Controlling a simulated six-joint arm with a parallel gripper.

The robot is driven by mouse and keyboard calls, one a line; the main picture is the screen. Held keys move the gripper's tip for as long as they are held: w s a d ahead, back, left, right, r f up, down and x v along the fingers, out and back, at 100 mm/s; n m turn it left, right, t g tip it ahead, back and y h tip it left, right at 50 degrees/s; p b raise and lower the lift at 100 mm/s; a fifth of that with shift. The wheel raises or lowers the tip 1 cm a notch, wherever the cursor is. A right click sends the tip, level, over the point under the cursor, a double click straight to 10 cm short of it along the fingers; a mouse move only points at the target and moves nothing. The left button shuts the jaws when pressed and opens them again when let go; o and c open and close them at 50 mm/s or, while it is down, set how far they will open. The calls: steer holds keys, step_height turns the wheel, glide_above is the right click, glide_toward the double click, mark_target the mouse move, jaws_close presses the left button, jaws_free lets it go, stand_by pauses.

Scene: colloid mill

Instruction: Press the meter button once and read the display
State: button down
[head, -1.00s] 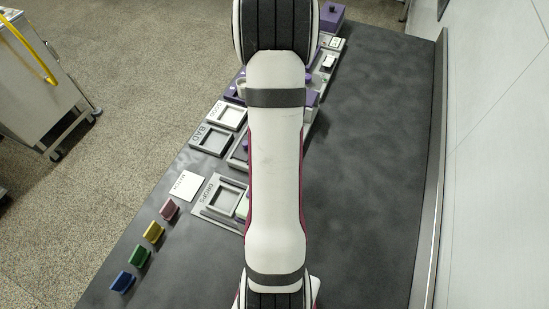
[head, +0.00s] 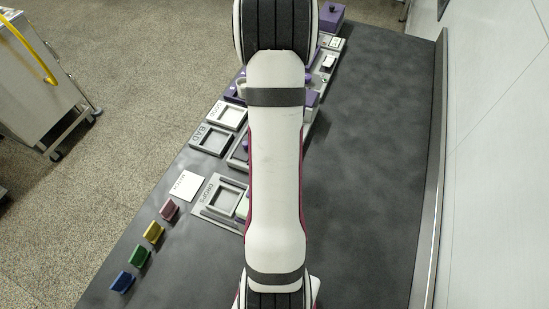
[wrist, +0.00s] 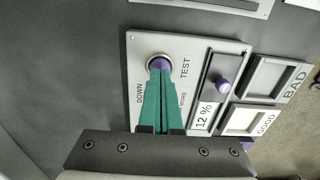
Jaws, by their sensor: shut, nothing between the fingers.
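In the wrist view, a light grey plate (wrist: 141,48) carries a round purple button (wrist: 158,62) in a pale ring. The plate is lettered TEST and DOWN, with another word partly covered by the fingers. My gripper (wrist: 159,72) has its green fingers shut and empty, with the tips over or at the button. I cannot tell whether they touch it or whether it is pressed. A white panel (wrist: 203,116) on the right part of the plate reads "12 %". In the head view my arm hides the gripper and button.
Trays marked BAD (head: 210,140) and GOOD (head: 227,114) lie nearby. A DROPS tray (head: 211,204), a white card (head: 187,185) and several coloured blocks (head: 153,232) line the table's left. The right side is bare.

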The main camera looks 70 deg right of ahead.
steer(key=shift+f, duration=0.75)
stand_by(0.5)
stand_by(0.3)
step_height(320, 180, up, 8)
steer(key=shift+f, duration=0.25)
stand_by(0.4)
steer(key=shift+r, duration=1.1)
stand_by(2.6)
stand_by(0.3)
